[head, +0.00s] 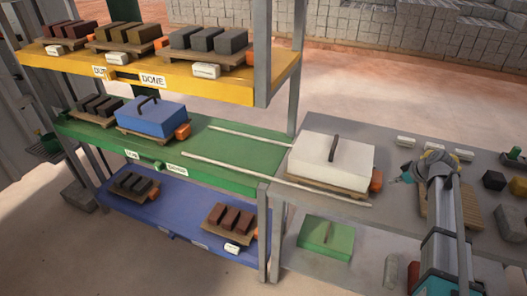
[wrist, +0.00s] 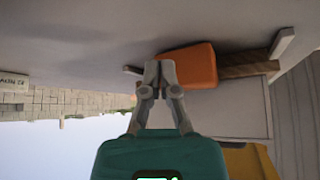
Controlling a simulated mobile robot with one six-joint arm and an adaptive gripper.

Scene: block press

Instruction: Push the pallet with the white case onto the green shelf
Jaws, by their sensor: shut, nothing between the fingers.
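The white case (head: 328,157) with a dark handle sits on a wooden pallet (head: 318,184) on the grey table, at the right end of the green shelf (head: 225,150). An orange block (head: 376,180) is on the pallet's right end; it also shows in the wrist view (wrist: 188,66). My gripper (head: 405,177) is just right of the orange block. In the wrist view my gripper (wrist: 160,68) is shut and empty, its tips beside the orange block. I cannot tell whether they touch. The wrist view looks upside down, with the white case (wrist: 215,108) below the block.
Two pale rails (head: 240,172) run from the table onto the shelf. A blue case (head: 153,117) on a pallet stands at the shelf's left; the shelf's middle is clear. A yellow shelf (head: 200,82) is above. Another pallet (head: 433,212) and blocks (head: 493,180) lie right.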

